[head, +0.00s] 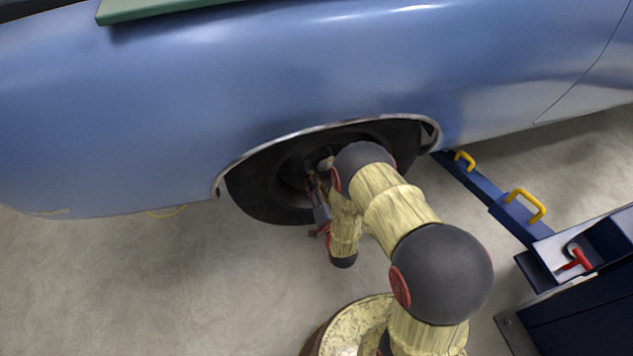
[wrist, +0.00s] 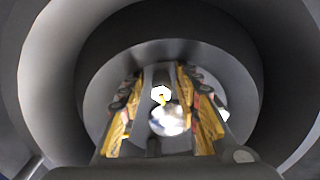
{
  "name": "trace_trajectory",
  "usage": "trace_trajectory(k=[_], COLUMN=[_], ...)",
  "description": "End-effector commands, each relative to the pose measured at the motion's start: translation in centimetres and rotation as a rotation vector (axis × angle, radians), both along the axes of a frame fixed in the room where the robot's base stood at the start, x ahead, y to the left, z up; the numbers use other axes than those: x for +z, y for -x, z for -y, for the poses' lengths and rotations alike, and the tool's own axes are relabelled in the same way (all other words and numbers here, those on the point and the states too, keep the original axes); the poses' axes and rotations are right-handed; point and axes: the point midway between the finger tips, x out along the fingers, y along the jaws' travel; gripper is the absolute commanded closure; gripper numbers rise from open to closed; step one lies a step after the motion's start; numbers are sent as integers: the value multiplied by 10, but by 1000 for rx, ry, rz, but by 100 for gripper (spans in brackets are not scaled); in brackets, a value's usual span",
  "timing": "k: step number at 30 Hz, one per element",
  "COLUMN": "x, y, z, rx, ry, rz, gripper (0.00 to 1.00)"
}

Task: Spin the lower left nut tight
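The dark wheel (head: 262,190) sits in the arch of the blue car, and my gripper (head: 316,182) reaches into it, largely hidden by my arm. In the wrist view, the two yellow and black fingers of my gripper (wrist: 160,76) stand apart inside the round grey wheel (wrist: 100,55). A small bright six-sided nut (wrist: 161,93) shows between the fingers, with gaps on both sides. Below it is a shiny round hub part (wrist: 168,121). Another bright piece (wrist: 224,114), perhaps a nut, shows beyond the right finger. How far the nut is screwed in cannot be told.
The blue car body (head: 330,75) spans the top, above the wheel. A blue lift arm (head: 480,185) with yellow handles (head: 525,204) runs under the car at the right, near a dark unit with a red lever (head: 575,262). The concrete floor is clear at the left.

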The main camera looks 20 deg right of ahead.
Motion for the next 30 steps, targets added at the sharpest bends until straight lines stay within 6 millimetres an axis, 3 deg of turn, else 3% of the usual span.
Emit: trace_trajectory(k=[14, 30], x=[1, 1], y=[7, 103], z=[0, 0], rx=[-1, -1], ry=[0, 0], rz=[4, 2], gripper=[62, 62])
